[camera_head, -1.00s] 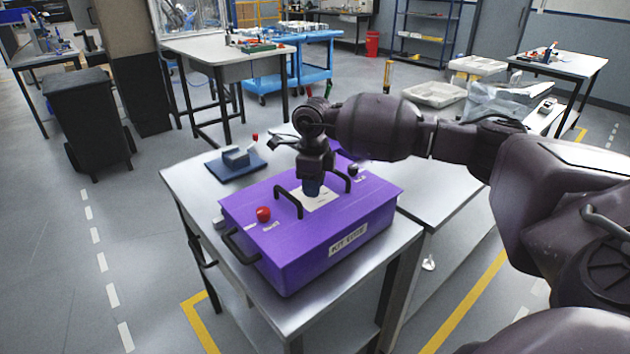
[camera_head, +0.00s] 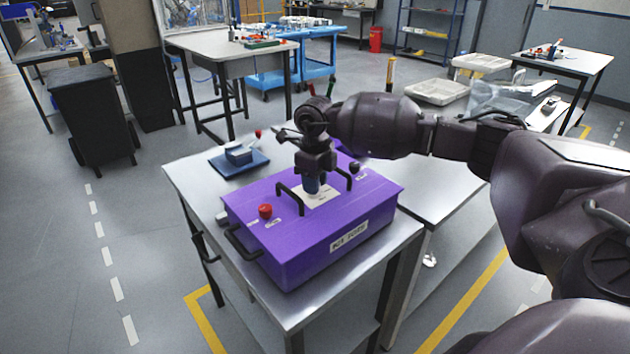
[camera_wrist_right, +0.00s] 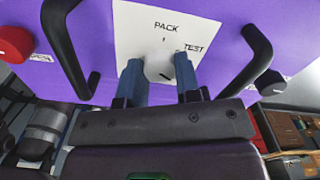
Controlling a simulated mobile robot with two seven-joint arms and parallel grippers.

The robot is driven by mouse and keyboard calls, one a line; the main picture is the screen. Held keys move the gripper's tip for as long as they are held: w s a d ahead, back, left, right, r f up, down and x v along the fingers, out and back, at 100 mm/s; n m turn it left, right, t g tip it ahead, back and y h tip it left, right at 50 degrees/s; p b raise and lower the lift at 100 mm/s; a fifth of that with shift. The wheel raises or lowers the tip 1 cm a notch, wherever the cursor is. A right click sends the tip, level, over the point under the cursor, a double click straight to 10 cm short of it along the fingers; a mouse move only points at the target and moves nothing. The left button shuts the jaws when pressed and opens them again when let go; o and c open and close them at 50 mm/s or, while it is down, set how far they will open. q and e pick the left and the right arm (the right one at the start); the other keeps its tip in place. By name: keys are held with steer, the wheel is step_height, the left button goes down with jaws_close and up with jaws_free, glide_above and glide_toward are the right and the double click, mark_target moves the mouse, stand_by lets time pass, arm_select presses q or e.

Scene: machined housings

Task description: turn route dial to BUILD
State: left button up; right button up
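The purple box (camera_head: 300,245) stands on a metal table, with a white dial plate (camera_wrist_right: 127,38) between two black handles on its top. The route dial (camera_wrist_right: 158,67) is a small pale knob on that plate. In the right wrist view PACK reads above it and TEST at its upper right; no BUILD label is visible. My right gripper (camera_wrist_right: 161,78) points down over the plate, its two blue fingers close against both sides of the dial. It also shows in the head view (camera_head: 313,187), where it hides the dial. My left gripper is not in view.
A red knob (camera_head: 265,211) and a black knob (camera_head: 354,167) are on the box top. A blue tray-like base with a block (camera_head: 239,160) lies behind the box. The handles (camera_wrist_right: 75,50) flank my fingers. A side handle sticks out at the box's left.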

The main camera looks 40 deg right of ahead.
steer(key=o, duration=0.5)
steer(key=shift+r, duration=0.5)
step_height(320, 180, up, 10)
steer(key=shift+f, duration=0.1)
stand_by(0.4)
